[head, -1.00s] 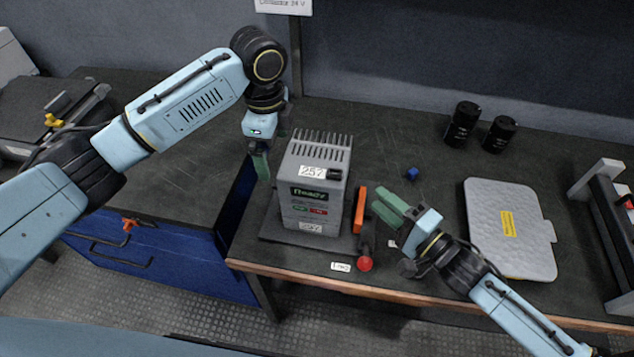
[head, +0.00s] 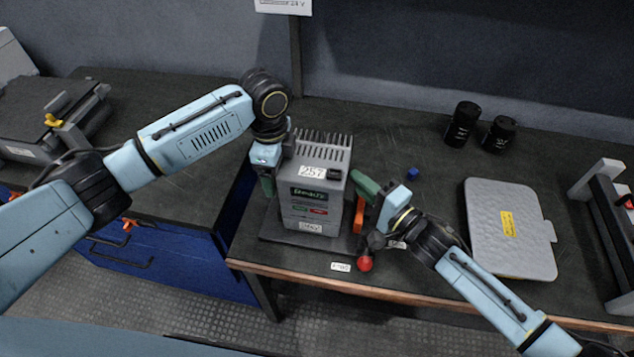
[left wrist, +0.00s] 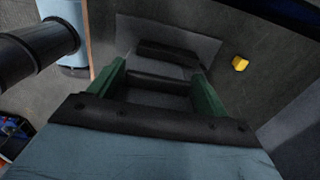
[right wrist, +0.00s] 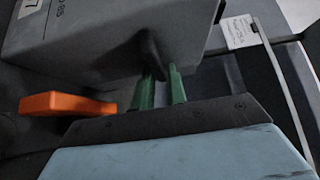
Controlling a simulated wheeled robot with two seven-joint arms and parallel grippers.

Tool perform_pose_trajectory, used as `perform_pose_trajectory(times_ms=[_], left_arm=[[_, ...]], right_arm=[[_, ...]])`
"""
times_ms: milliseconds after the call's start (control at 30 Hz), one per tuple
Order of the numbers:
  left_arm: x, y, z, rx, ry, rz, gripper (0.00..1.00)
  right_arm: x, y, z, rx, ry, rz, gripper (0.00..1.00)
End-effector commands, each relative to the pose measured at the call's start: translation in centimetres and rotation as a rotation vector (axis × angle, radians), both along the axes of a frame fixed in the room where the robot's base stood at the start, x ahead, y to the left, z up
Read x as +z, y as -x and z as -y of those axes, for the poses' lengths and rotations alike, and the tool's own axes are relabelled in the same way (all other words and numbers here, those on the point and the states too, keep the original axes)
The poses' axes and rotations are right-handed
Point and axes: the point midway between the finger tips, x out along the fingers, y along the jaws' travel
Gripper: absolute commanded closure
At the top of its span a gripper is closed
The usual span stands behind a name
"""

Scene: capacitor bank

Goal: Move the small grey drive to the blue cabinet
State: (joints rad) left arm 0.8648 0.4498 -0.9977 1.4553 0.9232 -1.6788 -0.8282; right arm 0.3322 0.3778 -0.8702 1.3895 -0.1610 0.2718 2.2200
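The small grey drive (head: 316,190), finned on top and labelled 257, stands upright on a dark plate (head: 280,235) on the bench. The blue cabinet (head: 190,240) with a dark top is to its left. My left gripper (head: 268,184) is at the drive's left side. In the left wrist view its green fingers (left wrist: 160,85) are wide apart, with a dark bar handle beyond them. My right gripper (head: 362,190) is at the drive's right side. In the right wrist view its fingers (right wrist: 160,85) stand close together around a dark handle (right wrist: 150,55); whether they press on it is unclear.
An orange part (head: 359,215) and a red-knobbed lever (head: 365,263) sit close to the drive's right. A grey lid-like panel (head: 495,235), two black capacitors (head: 463,124) and a blue cube (head: 412,173) lie to the right. A grey device (head: 45,120) occupies the cabinet top's left; its right part is free.

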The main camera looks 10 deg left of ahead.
Motion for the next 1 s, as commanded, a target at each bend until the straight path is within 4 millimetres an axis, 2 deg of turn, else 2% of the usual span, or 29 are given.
perform_pose_trajectory(times_ms=[33,100,533,1000], left_arm=[[0.02,0.00,0.02,0.000,0.000,0.000,0.29],[0.03,0.00,0.02,0.000,0.000,0.000,0.38],[0.05,0.01,0.02,0.000,0.001,0.000,0.93],[0.06,0.01,0.02,-0.001,0.001,-0.001,0.94]], right_arm=[[0.00,0.01,0.02,0.000,0.000,0.000,0.93],[0.00,0.01,0.02,0.000,0.000,0.000,1.00],[0.00,0.01,0.03,0.000,0.000,0.000,1.00],[0.00,0.01,0.04,0.000,0.000,0.000,1.00]])
